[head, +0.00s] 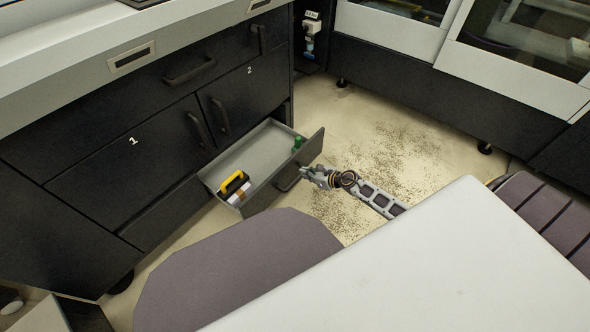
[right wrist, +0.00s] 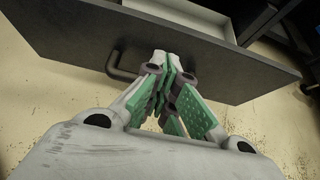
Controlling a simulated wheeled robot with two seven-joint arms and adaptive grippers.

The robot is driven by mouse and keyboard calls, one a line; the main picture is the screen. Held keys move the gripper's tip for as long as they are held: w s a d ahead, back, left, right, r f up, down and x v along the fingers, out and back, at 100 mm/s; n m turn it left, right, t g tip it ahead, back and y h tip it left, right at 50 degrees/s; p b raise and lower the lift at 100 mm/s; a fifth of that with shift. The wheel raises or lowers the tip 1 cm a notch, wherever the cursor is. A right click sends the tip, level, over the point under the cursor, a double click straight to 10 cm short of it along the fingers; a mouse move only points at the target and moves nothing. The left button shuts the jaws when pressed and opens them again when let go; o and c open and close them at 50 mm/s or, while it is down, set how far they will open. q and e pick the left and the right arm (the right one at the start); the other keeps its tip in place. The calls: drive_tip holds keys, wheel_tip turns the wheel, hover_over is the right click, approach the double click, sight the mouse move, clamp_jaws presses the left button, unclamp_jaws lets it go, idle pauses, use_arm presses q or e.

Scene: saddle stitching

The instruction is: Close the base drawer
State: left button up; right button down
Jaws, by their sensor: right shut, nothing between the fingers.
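The base drawer (head: 283,176) is pulled open from the bottom of the dark cabinet, its grey tray showing. Inside lie a yellow-handled item (head: 233,182), a white box (head: 240,195) and a small green item (head: 297,143). My right gripper (head: 306,173) is at the outer side of the drawer front, by its dark handle (head: 287,182). My left gripper is out of view.
Cabinet doors marked 1 (head: 110,150) and 2 (head: 245,90) are shut above the drawer. Speckled beige floor (head: 400,150) lies open to the right. Another dark machine (head: 430,90) stands at the back right.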

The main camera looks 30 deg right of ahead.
sight(288, 166)
drive_tip(key=w, duration=0.2)
drive_tip(key=w+a+f+b, duration=0.1)
drive_tip(key=w+a, duration=0.1)
drive_tip(key=w, duration=0.1)
drive_tip(key=shift+w+a+f, duration=0.15)
drive_tip(key=shift+w+f, duration=0.1)
drive_tip(key=shift+w, duration=0.05)
drive_tip(key=shift+w+a, duration=0.1)
drive_tip(key=shift+w, duration=0.1)
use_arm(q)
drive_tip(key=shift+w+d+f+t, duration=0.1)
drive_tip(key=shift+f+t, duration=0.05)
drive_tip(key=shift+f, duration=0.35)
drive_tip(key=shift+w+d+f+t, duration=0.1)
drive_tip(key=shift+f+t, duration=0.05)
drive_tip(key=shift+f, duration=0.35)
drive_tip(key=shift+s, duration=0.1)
